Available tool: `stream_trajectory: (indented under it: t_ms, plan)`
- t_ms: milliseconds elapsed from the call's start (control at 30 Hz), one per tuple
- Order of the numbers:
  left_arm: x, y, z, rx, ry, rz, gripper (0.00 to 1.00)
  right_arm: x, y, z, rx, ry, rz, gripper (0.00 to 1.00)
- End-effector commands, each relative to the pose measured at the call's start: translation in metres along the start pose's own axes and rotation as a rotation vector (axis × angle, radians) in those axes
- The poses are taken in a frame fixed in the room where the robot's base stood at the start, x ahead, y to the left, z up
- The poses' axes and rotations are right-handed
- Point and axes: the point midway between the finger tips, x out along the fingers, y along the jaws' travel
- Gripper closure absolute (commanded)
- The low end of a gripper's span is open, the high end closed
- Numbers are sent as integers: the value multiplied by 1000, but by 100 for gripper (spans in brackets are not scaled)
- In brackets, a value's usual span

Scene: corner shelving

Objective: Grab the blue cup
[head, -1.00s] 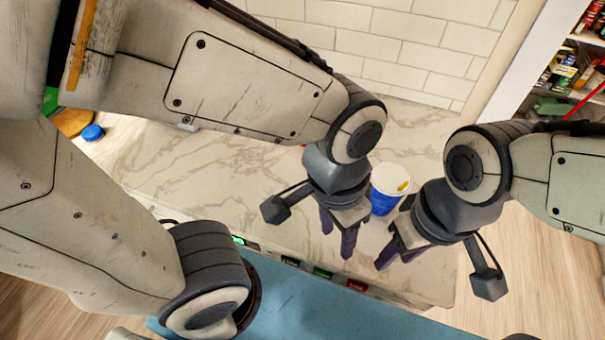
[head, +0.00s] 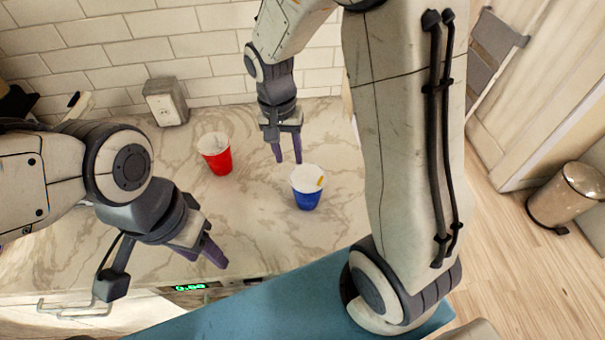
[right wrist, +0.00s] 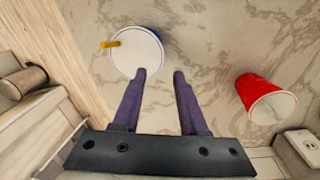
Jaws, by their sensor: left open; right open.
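The blue cup (head: 307,199) stands upright on the marble counter, with a white inside and a small yellow thing at its rim. My right gripper (head: 288,160) is open and empty just behind the cup, its fingers pointing down. In the right wrist view, the cup's white opening (right wrist: 135,52) lies just beyond the fingertips of the right gripper (right wrist: 159,72), nearer the left finger. Whether that finger touches the rim cannot be told. My left gripper (head: 215,257) is open and empty near the counter's front edge, left of the cup and apart from it.
A red cup (head: 216,155) stands left of the blue cup and also shows in the right wrist view (right wrist: 264,98). Counter between the cups is clear. A metal bin (head: 566,195) stands on the floor at right.

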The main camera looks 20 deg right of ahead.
Motion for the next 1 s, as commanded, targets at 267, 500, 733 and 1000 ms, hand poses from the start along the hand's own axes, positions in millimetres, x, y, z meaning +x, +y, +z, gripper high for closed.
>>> stream_trajectory:
  t_ms: [267,500,733,1000]
  plan:
    - [-8,0,0,0,-1,0,50,40,3,-7,45,-6,10,58]
    - [-12,1,0,-1,-1,0,50,58,3,-6,42,-4,8,58]
    - [-25,2,-1,-1,0,0,50,88,2,-2,40,-7,10,58]
    - [-26,2,-1,-1,0,0,50,107,1,-4,41,-2,6,58]
